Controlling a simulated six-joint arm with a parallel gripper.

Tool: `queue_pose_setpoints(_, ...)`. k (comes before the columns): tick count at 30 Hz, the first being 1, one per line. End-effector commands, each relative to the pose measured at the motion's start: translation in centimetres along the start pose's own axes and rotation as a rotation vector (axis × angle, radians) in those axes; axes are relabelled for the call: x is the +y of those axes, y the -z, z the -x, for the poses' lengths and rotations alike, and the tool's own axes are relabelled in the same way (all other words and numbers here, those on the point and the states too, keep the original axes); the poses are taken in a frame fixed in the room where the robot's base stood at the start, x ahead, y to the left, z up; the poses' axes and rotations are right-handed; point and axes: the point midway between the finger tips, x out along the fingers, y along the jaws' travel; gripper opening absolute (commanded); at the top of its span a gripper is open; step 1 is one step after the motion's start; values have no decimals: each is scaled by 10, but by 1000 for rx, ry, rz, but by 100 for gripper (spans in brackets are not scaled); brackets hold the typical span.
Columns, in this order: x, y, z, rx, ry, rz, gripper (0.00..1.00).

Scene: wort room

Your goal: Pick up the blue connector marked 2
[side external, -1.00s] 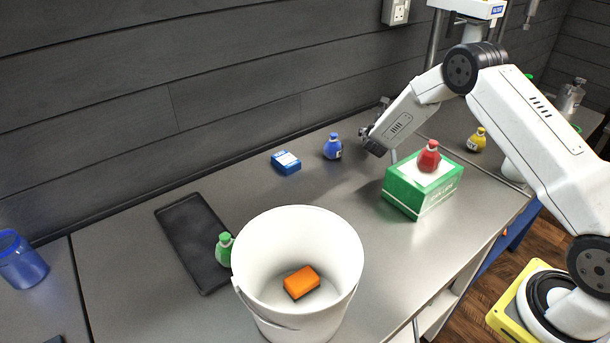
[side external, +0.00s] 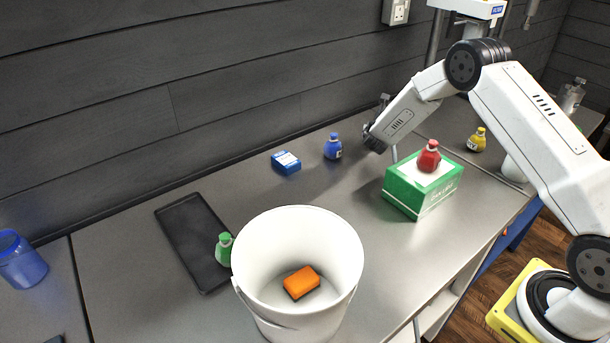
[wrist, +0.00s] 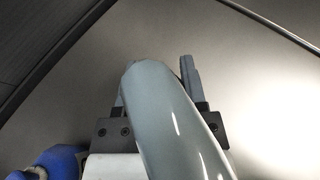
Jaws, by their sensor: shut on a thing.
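A small blue bottle-shaped thing (side external: 333,148) with a white label stands upright on the grey bench in the side view; its mark is too small to read. A blue piece, probably the same one, shows at the lower left of the wrist view (wrist: 62,163), outside the jaws. My gripper (side external: 375,143) is to the right of the blue bottle, apart from it. In the wrist view my gripper (wrist: 155,80) is shut on a glossy grey, round-ended rod (wrist: 165,115), which covers part of the jaws. A thin grey rod (side external: 394,154) shows below my gripper in the side view.
A green box (side external: 408,200) with a red bottle (side external: 428,157) on it stands near my gripper. A blue box (side external: 286,162), black tray (side external: 182,228), green bottle (side external: 224,250) and white bucket (side external: 345,235) holding an orange block (side external: 301,282) lie further left. A yellow bottle (side external: 477,140) is right.

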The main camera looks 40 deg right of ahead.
Motion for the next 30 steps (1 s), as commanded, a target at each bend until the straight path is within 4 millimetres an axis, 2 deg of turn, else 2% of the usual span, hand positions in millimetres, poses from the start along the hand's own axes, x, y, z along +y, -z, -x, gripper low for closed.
queue_pose_setpoints(8,-3,-26,16,-2,-1,-1,0)
queue_pose_setpoints(21,-24,-60,72,-3,-2,-2,0)
queue_pose_setpoints(30,-47,-62,117,-1,-1,0,0)
